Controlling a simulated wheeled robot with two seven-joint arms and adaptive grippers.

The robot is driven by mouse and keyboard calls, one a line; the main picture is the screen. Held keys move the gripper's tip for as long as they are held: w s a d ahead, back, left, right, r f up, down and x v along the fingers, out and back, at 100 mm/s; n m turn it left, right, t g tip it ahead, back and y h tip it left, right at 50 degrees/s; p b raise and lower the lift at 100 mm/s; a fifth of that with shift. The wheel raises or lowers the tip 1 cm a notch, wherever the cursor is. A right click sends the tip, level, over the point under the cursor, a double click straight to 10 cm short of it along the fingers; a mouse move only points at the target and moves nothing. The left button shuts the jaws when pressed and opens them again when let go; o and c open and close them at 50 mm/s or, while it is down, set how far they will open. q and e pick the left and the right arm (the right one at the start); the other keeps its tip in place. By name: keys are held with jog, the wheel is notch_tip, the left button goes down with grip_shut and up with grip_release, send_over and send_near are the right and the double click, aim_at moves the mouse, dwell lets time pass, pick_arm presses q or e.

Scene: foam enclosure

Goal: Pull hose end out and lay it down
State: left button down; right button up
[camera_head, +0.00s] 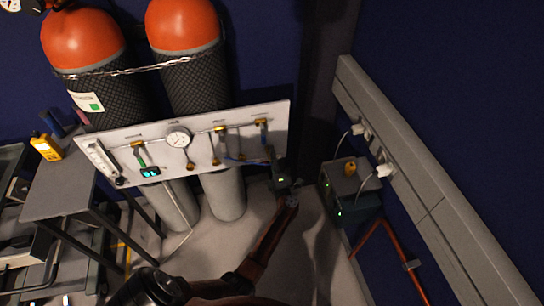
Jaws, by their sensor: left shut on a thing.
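A white panel (115,160) with a round gauge and several brass fittings stands in front of two gas cylinders. A thin blue hose (246,159) runs along the panel's lower right part toward my left gripper (279,172). That gripper is at the panel's lower right corner, shut on what appears to be the hose end; its fingers are dark and hide the end. I cannot tell whether the end is still in its fitting. My right gripper is not in view.
Orange-topped cylinders (105,100) are held by a chain behind the panel. A grey table (65,190) with a yellow meter (46,147) stands at left. A box with green lights (352,200) and an orange-red pipe (405,265) are at right. Pale floor is clear at lower centre.

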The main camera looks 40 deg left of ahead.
pick_arm(q)
jog(key=c, duration=1.2)
grip_release()
jog(key=shift+o, duration=0.2)
jog(key=v, duration=0.7)
jog(key=shift+s+d, duration=0.15)
jog(key=shift+d, duration=0.05)
